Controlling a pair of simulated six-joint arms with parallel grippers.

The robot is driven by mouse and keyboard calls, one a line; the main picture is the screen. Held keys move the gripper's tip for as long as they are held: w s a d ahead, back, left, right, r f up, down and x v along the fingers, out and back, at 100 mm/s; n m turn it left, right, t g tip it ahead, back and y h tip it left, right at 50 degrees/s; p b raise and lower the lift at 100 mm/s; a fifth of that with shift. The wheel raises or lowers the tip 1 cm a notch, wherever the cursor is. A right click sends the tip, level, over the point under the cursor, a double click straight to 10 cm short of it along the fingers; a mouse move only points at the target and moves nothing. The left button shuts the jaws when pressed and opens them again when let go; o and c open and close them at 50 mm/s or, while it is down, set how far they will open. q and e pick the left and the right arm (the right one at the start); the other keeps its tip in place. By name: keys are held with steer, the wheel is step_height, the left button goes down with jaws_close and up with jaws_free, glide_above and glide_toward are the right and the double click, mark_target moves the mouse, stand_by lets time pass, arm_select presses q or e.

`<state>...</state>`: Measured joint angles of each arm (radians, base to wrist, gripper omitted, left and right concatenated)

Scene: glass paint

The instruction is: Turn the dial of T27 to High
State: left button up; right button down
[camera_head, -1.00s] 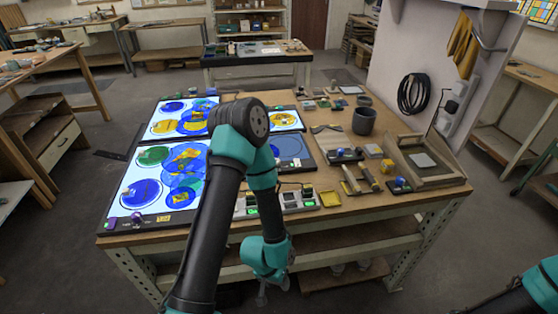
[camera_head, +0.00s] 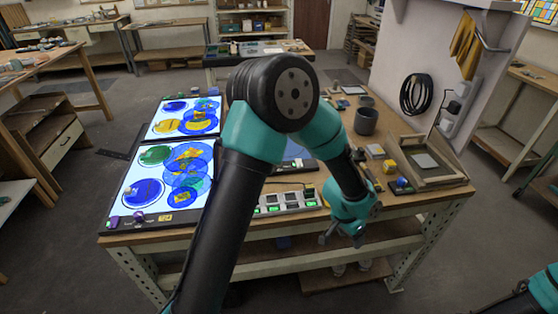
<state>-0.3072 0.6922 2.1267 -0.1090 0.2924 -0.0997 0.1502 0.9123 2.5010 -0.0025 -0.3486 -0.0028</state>
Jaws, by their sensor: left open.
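Several light panels with blue, yellow and green glass pieces lie on the table. No T27 label is readable, so I cannot tell which panel it is. The large front panel (camera_head: 126,203) has a purple knob (camera_head: 113,222) at its front left corner, a dark knob (camera_head: 139,217) beside it and a small yellow tag (camera_head: 165,218). The knobs' settings are too small to read. My left gripper (camera_head: 340,238) is open and empty, hanging in front of the table's front edge, well to the right of these knobs. My left arm hides much of the middle panels. My right gripper is out of view.
A power strip (camera_head: 288,202) with green lights lies near the front edge. A dark cup (camera_head: 366,121), a yellow block (camera_head: 389,166), a blue knob-like piece (camera_head: 402,182) and a wooden tray (camera_head: 449,179) stand on the right. A wall panel with a coiled cable (camera_head: 414,94) rises behind.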

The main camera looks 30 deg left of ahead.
arm_select(q)
steer(key=w+a+r+m, duration=0.2)
steer(key=w+a+r, duration=0.1)
steer(key=w+a+r+m+y, duration=0.1)
steer(key=w+a+r+m, duration=0.1)
steer(key=w+a+r, duration=0.1)
steer(key=w+a+r+m, duration=0.3)
steer(key=w+a+r, duration=0.1)
steer(key=w+a, duration=0.1)
steer(key=shift+w+a+r+y, duration=0.1)
steer(key=shift+w+a+y, duration=0.1)
steer(key=shift+y, duration=0.1)
steer(key=w+a+r+m, duration=0.1)
steer(key=a+r+m, duration=0.1)
steer(key=a+r, duration=0.2)
steer(key=w+a+r+m+y, duration=0.1)
steer(key=a+r+m, duration=0.2)
steer(key=a, duration=0.8)
steer(key=a+r+m+y, duration=0.1)
steer(key=a+r+m, duration=0.1)
steer(key=a+r, duration=0.3)
steer(key=a, duration=0.3)
steer(key=shift+w+r, duration=0.3)
steer(key=shift+w, duration=0.1)
steer(key=shift+f, duration=0.1)
step_height(320, 180, down, 17)
steer(key=shift+f, duration=0.2)
